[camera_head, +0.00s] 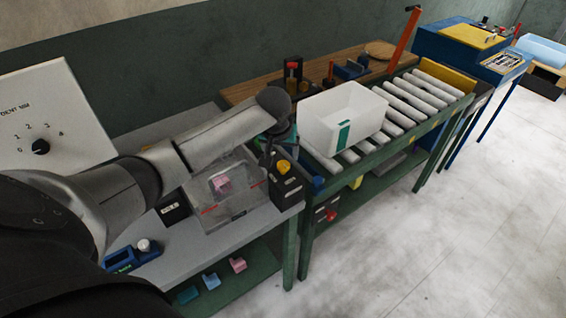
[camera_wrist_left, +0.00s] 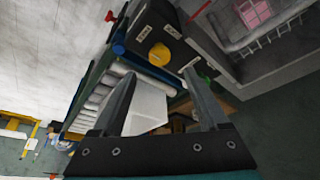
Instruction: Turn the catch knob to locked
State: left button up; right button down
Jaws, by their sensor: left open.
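The catch knob (camera_head: 284,167) is yellow and sits on the upper part of a black box (camera_head: 287,190) with small white labels, at the right end of the grey bench. My right gripper is not visible.
A clear case (camera_head: 228,205) with a pink block (camera_head: 221,184) stands left of the black box. A white bin (camera_head: 343,112) sits on the roller conveyor (camera_head: 405,104) to the right. A dial panel (camera_head: 45,120) stands at the left. The floor in front is clear.

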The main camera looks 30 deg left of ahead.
aim_at(283, 164)
pick_arm(q)
jog(key=b+x, duration=0.1)
jog(key=x, duration=0.6)
jog(key=shift+w+f, duration=0.1)
jog(key=shift+f, duration=0.05)
jog(key=shift+c, duration=0.4)
grip_shut()
